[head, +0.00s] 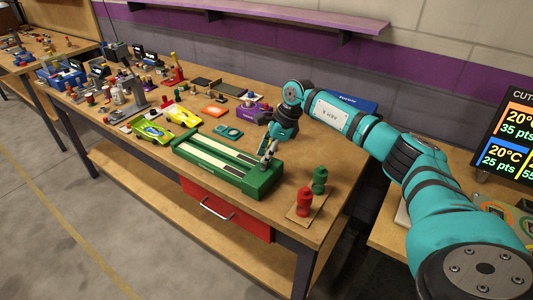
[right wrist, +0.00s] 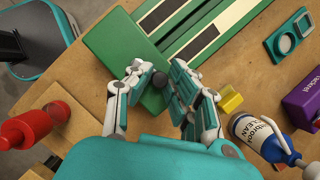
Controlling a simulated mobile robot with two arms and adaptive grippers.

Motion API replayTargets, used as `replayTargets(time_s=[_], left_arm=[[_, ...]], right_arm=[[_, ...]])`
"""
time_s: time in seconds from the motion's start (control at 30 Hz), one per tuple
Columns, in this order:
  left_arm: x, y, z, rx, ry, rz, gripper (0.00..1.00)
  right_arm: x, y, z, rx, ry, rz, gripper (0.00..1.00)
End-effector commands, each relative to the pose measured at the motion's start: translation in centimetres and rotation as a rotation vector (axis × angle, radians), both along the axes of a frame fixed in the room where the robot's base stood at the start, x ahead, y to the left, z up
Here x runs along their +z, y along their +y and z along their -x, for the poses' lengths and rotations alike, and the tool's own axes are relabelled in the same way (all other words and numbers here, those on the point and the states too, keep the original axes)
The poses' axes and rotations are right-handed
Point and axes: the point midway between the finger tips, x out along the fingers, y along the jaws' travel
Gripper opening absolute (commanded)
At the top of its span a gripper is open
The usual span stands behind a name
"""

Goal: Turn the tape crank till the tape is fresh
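A long green tape unit (head: 250,181) with two pale strips ending in dark patches lies on the workbench; it also shows in the right wrist view (right wrist: 115,42). My right gripper (head: 268,156) is over its near right end. In the right wrist view my right gripper (right wrist: 159,72) points at the green end block. A round dark knob (right wrist: 159,80), which looks like the crank handle, sits between the fingers. The fingers stand apart on either side, with a gap visible at least on the left. The crank arm is hidden. My left gripper is not in view.
In the right wrist view a blue-white bottle (right wrist: 256,133) and yellow block (right wrist: 230,98) are close to the fingers.

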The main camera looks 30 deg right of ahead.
Motion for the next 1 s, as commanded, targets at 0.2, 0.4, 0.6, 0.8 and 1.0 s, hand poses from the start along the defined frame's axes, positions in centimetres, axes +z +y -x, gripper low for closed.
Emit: replayTargets(time_s=[0.2, 0.4, 0.6, 0.8, 1.0], left_arm=[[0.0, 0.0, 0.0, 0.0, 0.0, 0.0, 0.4], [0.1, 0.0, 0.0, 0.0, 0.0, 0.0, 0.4], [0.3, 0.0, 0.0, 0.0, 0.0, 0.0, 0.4], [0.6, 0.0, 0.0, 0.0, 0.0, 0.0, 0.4], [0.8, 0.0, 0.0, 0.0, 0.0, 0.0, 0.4]], right_arm=[[0.0, 0.0, 0.0, 0.0, 0.0, 0.0, 0.0], [0.0, 0.0, 0.0, -0.014, 0.0, 0.0, 0.0], [0.0, -0.2, 0.3, -0.088, 0.0, 0.001, 0.0], [0.1, -0.3, 0.7, -0.233, 0.0, 0.002, 0.0], [0.1, -0.5, 1.2, -0.419, -0.002, 0.002, 0.0]])
